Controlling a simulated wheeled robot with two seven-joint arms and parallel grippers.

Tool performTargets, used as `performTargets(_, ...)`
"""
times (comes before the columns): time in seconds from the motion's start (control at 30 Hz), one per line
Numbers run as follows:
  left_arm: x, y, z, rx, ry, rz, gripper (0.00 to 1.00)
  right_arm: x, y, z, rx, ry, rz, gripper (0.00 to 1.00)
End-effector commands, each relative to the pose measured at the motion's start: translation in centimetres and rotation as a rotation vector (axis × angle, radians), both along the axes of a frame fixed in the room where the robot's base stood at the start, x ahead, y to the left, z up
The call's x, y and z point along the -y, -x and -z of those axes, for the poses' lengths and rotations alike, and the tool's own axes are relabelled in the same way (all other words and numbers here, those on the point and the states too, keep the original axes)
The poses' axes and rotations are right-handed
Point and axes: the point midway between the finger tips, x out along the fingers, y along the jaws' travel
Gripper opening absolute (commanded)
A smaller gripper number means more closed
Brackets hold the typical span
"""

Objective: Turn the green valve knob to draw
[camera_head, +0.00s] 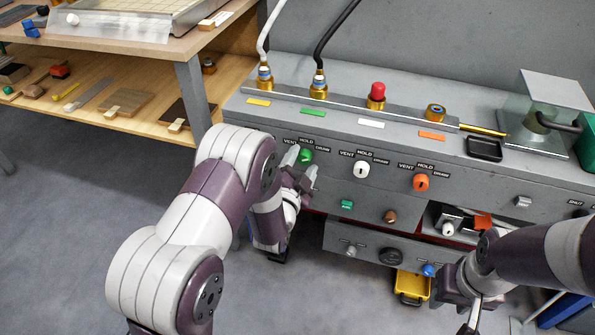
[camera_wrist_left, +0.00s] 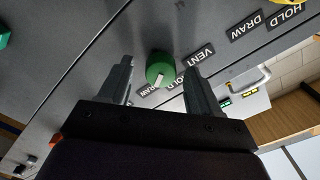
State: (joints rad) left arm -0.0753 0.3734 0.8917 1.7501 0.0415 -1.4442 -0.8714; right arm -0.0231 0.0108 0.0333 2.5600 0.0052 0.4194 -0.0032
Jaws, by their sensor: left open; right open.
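The green valve knob (camera_head: 306,156) is on the front panel of the grey bench, under the labels VENT, HOLD and DRAW. My left gripper (camera_head: 301,165) is at it, jaws open, with a fingertip on either side. In the left wrist view the round green knob (camera_wrist_left: 160,68) lies between the open fingers of the left gripper (camera_wrist_left: 159,78), with a gap visible on each side. A white pointer mark shows on the knob's edge by the labels; I cannot tell exactly which label it points at. My right gripper (camera_head: 472,312) is open at the lower right, away from the knob.
A white knob (camera_head: 361,169) and an orange knob (camera_head: 420,183) sit to the right on the same panel. A red button (camera_head: 377,91) and hose fittings stand on top. An open drawer and a yellow bin (camera_head: 411,286) are below. A wooden shelf (camera_head: 140,95) stands at left.

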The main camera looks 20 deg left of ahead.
Motion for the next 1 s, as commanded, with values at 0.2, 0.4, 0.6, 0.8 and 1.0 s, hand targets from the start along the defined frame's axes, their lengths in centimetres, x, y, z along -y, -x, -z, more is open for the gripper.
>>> performTargets(0.2, -0.2, 5.4, -0.3, -0.006, -0.001, 0.000, 0.63, 0.0, 0.0, -1.7, 0.000, 0.000, 0.000, 0.43)
performTargets(0.4, -0.3, 10.1, -0.2, -0.004, -0.001, 0.001, 0.63, 0.0, 0.0, -2.5, 0.000, 0.000, 0.000, 0.43)
performTargets(0.6, -0.4, 12.0, 0.0, -0.002, -0.001, 0.001, 0.63, 0.0, 0.0, -2.7, 0.000, 0.000, 0.000, 0.43)
performTargets(0.8, -0.4, 12.0, 0.0, -0.001, 0.000, 0.001, 0.63, 0.0, 0.0, -2.6, 0.000, 0.000, 0.000, 0.43)
performTargets(1.0, -0.4, 12.0, 0.0, -0.001, 0.000, 0.001, 0.63, 0.0, 0.0, -2.6, 0.000, 0.000, 0.000, 0.43)
